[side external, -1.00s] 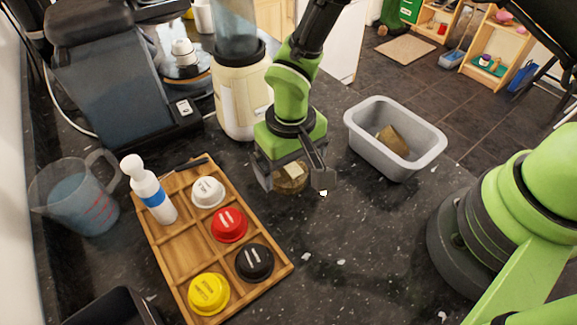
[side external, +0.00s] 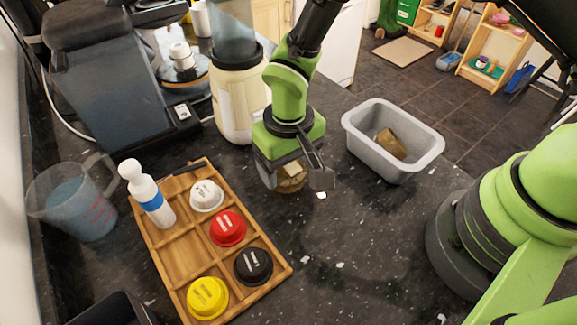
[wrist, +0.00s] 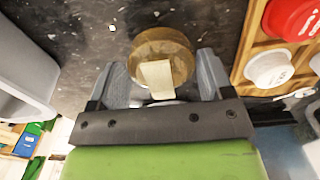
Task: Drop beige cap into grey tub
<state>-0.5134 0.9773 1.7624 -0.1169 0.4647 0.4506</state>
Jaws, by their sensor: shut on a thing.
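The beige cap (side external: 291,184) is a round, tan-brown piece with a pale label, between the fingers of my gripper (side external: 295,179). My gripper is shut on it, at or just above the dark counter; I cannot tell if it still touches the counter. In the wrist view the cap (wrist: 158,47) sits between the two grey fingertips, with its pale label (wrist: 157,77) towards the palm. The grey tub (side external: 362,150) stands to the right of my gripper, open at the top. A brown block (side external: 390,144) lies inside it.
A wooden tray (side external: 177,237) on the left holds white (side external: 206,195), red (side external: 228,228), black (side external: 253,265) and yellow (side external: 208,297) caps and a white bottle (side external: 147,190). A cream blender (side external: 238,108) stands close behind my gripper. The counter between gripper and tub is clear.

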